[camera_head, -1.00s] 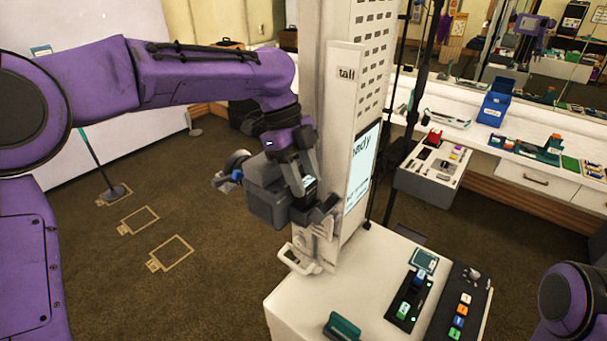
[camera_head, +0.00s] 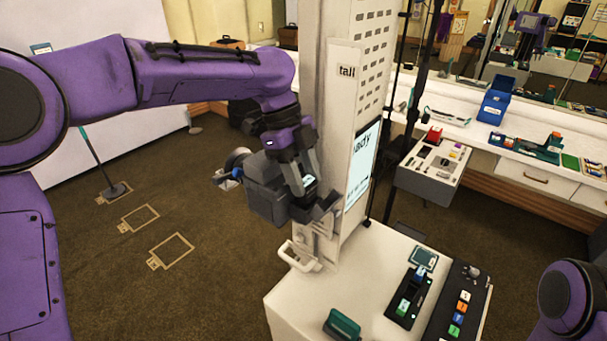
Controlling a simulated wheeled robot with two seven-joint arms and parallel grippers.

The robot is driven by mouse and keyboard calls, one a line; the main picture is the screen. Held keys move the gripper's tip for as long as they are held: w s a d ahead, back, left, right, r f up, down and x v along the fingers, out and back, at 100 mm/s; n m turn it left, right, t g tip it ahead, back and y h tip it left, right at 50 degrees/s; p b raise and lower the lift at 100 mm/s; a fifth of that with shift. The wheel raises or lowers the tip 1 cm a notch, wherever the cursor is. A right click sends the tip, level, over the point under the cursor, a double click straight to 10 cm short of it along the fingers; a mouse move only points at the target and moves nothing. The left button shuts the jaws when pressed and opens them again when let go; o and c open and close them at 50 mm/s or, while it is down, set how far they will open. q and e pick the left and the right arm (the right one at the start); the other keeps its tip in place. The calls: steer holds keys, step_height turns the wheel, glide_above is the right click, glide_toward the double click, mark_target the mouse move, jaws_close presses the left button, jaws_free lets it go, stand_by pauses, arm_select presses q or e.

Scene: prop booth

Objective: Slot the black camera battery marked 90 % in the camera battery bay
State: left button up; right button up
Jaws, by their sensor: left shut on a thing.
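The grey camera (camera_head: 264,201) is mounted on the left side of the tall white column, with its lens end pointing left. My left gripper (camera_head: 307,183) is at the camera's right end, pointing down. It is shut on a small dark battery (camera_head: 309,180) with a pale lit face; its marking is too small to read. The battery sits at the dark holder (camera_head: 318,207) at the camera's right end. The fingers hide the bay opening, so I cannot tell how deep the battery is. My right arm shows at the lower right, but its gripper is out of view.
The white cart top (camera_head: 300,300) below holds a black charger (camera_head: 408,298), a dark panel with coloured buttons (camera_head: 459,310) and a green case (camera_head: 342,325). The white column (camera_head: 343,130) stands close to my left gripper. A white handle (camera_head: 298,257) juts out below.

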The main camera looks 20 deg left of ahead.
arm_select(q)
steer(key=shift+f, duration=0.15)
steer(key=shift+f, duration=0.25)
steer(key=o, duration=1.2)
steer(key=shift+c, duration=0.2)
step_height(320, 180, up, 2)
steer(key=shift+a, duration=0.1)
steer(key=shift+r, duration=2.45)
